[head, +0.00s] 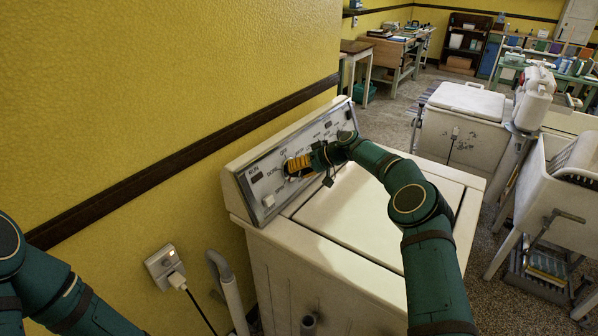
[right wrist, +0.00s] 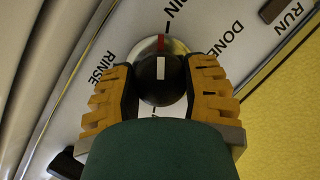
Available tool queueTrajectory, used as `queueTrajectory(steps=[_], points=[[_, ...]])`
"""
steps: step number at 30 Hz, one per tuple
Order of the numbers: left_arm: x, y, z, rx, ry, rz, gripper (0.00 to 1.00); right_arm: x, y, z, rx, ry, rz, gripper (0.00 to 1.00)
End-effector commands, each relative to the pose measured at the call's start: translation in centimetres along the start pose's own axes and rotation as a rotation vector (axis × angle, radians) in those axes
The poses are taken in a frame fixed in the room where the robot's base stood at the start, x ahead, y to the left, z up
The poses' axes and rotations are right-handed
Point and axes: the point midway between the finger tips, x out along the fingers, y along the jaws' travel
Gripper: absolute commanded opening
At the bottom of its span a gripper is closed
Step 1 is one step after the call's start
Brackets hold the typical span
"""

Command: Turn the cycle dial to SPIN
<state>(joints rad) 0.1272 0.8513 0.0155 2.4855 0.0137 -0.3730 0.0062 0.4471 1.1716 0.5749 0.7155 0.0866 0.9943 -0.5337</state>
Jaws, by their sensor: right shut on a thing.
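The cycle dial (right wrist: 160,82) is a round black knob with a white pointer line, on the washer's control panel (head: 262,168). In the right wrist view its pointer points up at a red mark (right wrist: 162,43), toward a label cut off at the top edge that ends in "IN". RINSE is printed to its left and DONE to its right. My right gripper (right wrist: 160,92) is shut on the dial, one orange finger on each side. In the head view the gripper (head: 298,166) covers most of the dial. My left gripper is out of view.
The white washer lid (head: 335,215) lies below my right arm. A yellow wall (head: 160,90) stands behind and left of the washer. A wall outlet with a plug (head: 166,265) and a grey pipe (head: 228,290) are at the lower left.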

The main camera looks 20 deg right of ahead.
Motion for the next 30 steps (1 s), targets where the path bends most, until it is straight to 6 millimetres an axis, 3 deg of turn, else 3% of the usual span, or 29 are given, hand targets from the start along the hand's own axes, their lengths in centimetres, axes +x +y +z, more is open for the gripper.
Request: queueTrajectory(steps=[9,26,27,29,30], points=[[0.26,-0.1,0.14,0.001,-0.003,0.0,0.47,0.19,-0.07,0.09,0.115,0.005,-0.049,0.12],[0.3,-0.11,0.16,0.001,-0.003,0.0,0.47,0.25,-0.08,0.17,0.138,0.004,-0.058,0.12],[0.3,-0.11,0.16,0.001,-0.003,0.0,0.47,0.25,-0.07,0.17,0.138,0.004,-0.058,0.64],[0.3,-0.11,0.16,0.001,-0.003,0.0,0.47,0.23,-0.07,0.16,0.138,0.004,-0.058,0.82],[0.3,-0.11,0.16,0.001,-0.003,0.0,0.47,0.21,-0.05,0.15,0.138,0.004,-0.058,0.82]])
